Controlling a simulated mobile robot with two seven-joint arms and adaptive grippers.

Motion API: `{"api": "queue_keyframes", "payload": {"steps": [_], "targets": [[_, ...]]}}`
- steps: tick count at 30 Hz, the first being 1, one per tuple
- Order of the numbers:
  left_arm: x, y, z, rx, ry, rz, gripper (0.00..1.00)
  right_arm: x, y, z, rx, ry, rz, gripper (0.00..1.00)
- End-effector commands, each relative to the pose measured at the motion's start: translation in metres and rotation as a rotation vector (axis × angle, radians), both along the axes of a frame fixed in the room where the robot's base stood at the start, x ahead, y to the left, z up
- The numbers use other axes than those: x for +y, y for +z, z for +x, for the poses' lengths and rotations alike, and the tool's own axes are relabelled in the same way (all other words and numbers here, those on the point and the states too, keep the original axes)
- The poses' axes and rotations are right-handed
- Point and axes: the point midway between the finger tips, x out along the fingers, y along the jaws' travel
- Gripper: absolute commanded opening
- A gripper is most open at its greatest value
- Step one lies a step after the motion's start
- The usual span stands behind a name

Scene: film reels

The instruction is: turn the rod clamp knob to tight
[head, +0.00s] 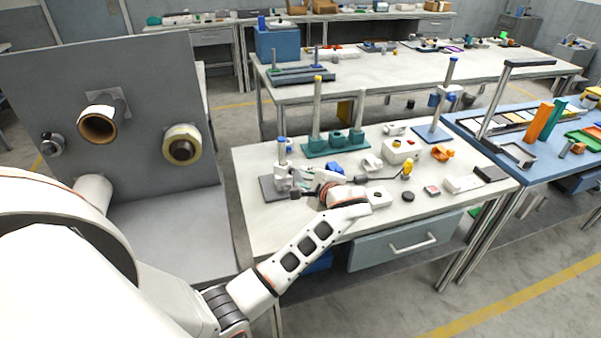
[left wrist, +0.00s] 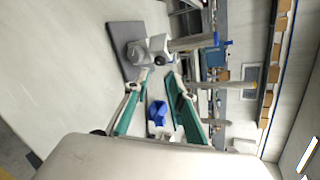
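A rod stand shows at the left of the middle table: a grey base plate (head: 268,190) with an upright metal rod (head: 282,152) capped in blue. A pale clamp (head: 284,180) sits low on the rod. In the left wrist view the stand appears sideways; the clamp (left wrist: 146,48) has a dark round knob (left wrist: 160,60) facing me. My left gripper (head: 300,184) is beside the clamp, to its right. In the left wrist view its fingers (left wrist: 158,76) stand apart with a gap between the tips, just short of the knob. Contact and knob setting cannot be made out. My right gripper is out of view.
A blue object (left wrist: 157,113) shows beyond the fingers. Behind the gripper are a green stand (head: 335,141) with a tall rod and a white box (head: 400,150). Several small parts lie to the right. The table's front left corner is clear.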

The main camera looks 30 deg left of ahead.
Motion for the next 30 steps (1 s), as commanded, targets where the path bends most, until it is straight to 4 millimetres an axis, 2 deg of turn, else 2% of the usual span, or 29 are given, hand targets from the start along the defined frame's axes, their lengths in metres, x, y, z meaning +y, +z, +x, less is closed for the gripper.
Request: {"api": "queue_keyframes", "payload": {"steps": [4,15,21,28,29,30], "targets": [[0.013,-0.006,0.004,0.008,0.008,0.005,0.25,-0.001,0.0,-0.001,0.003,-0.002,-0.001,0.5],[0.051,-0.027,0.032,0.006,0.005,0.005,0.25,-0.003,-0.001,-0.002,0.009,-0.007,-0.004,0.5],[0.059,-0.032,0.037,0.006,0.005,0.003,0.25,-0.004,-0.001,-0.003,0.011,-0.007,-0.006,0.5],[0.06,-0.033,0.038,0.006,0.004,0.002,0.25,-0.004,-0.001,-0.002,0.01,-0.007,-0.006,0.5],[0.06,-0.033,0.038,0.005,0.004,0.002,0.19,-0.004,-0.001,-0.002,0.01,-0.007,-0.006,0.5],[0.06,-0.033,0.038,0.005,0.004,0.002,0.09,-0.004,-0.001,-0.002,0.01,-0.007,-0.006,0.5]]}}
